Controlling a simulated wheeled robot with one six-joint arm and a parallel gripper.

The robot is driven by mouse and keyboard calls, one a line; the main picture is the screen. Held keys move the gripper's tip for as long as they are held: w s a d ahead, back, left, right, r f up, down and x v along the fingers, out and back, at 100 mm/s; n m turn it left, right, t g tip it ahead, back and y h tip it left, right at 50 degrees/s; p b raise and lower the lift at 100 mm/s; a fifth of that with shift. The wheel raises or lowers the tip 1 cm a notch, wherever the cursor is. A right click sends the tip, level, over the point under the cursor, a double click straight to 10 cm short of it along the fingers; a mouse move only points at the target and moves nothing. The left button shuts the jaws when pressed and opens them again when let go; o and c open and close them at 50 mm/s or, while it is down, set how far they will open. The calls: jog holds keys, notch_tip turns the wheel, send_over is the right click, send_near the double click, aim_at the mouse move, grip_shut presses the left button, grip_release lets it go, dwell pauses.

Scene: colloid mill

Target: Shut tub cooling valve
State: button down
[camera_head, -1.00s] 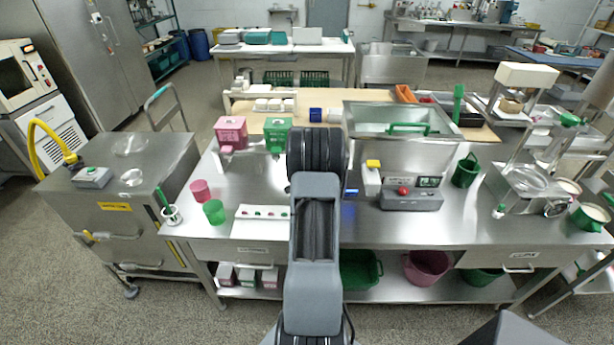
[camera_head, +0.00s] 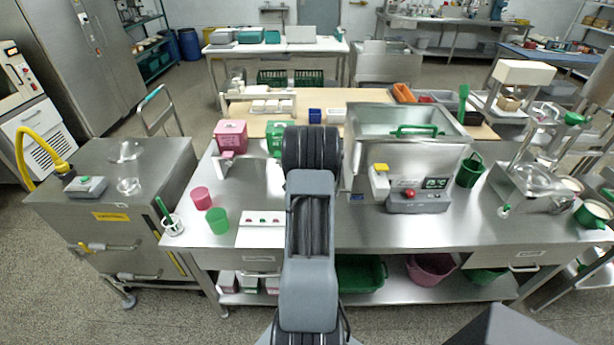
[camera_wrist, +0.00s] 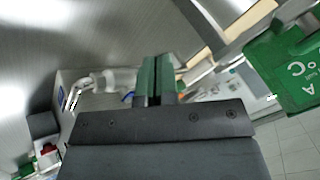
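The steel tub (camera_head: 362,150) stands on the middle bench, right of my arm in the head view. A control box with a red button (camera_head: 417,200) sits at its front. In the wrist view, a pale pipe fitting (camera_wrist: 108,80) with a small blue part (camera_wrist: 129,97) shows beyond my gripper; it may be the cooling valve, but its handle position cannot be told. My gripper (camera_wrist: 158,68) shows two green fingers close together, with nothing seen between them. They are apart from the fitting as far as I can tell. My arm hides the gripper in the head view.
A green box marked °C (camera_wrist: 290,65) is close at the right of the wrist view. Pink and green cups (camera_head: 217,220) and a white panel (camera_head: 261,229) lie left of my arm. A green bucket (camera_head: 469,170) stands right of the tub.

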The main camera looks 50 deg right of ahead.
jog(key=shift+w+d+r, duration=0.2)
jog(key=shift+d+r, duration=0.1)
jog(key=shift+d, duration=0.1)
dwell(0.3)
jog(key=shift+r, duration=0.1)
jog(key=w+a+r+p, duration=0.2)
jog(key=a+r+p, duration=0.3)
jog(key=r+p, duration=0.2)
jog(key=shift+w+a+p, duration=0.35)
jog(key=shift+a+p, duration=0.05)
jog(key=shift+p, duration=0.35)
jog(key=shift+r, duration=0.1)
